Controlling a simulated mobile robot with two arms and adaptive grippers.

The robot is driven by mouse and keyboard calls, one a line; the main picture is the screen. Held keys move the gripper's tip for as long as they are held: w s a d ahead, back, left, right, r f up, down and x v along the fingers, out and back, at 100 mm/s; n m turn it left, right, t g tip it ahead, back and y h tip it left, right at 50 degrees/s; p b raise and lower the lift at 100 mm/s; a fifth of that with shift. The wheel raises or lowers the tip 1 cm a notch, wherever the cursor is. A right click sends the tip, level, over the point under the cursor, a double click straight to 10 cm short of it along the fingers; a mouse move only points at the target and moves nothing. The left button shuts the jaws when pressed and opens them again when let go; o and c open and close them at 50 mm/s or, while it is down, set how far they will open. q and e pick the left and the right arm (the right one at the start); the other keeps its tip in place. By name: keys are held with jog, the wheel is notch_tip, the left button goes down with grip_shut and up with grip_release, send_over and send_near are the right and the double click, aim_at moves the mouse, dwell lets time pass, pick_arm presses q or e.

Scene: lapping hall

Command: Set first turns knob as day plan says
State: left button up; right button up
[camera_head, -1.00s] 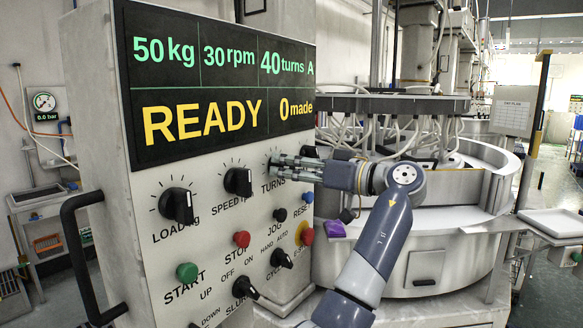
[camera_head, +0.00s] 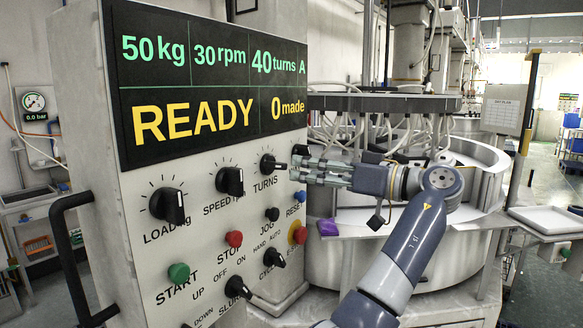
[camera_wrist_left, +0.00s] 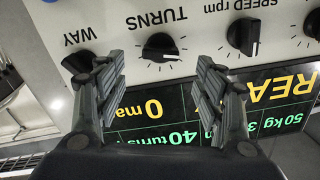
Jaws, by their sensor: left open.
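The black TURNS knob (camera_head: 268,165) on the grey control panel (camera_head: 150,268) is uncovered in the head view. My left gripper (camera_head: 300,167) is open and empty, just right of this knob and apart from it. In the left wrist view, the TURNS knob (camera_wrist_left: 160,48) shows between and beyond the open fingers (camera_wrist_left: 160,75), its label upside down. The display (camera_head: 213,85) reads 50 kg, 30 rpm, 40 turns A, READY and 0 made. A day plan sheet (camera_head: 502,112) hangs at the right; its text is too small to read. My right gripper is out of view.
The LOAD knob (camera_head: 168,206) and SPEED knob (camera_head: 231,181) are left of TURNS. The WAY knob (camera_wrist_left: 78,62) is close to a finger in the wrist view. Buttons and switches sit below. A black handle (camera_head: 72,262) juts out at left; the round machine (camera_head: 430,245) stands behind my arm.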

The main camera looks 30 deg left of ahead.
pick_arm(q)
jog(key=d, duration=0.5)
dwell(0.3)
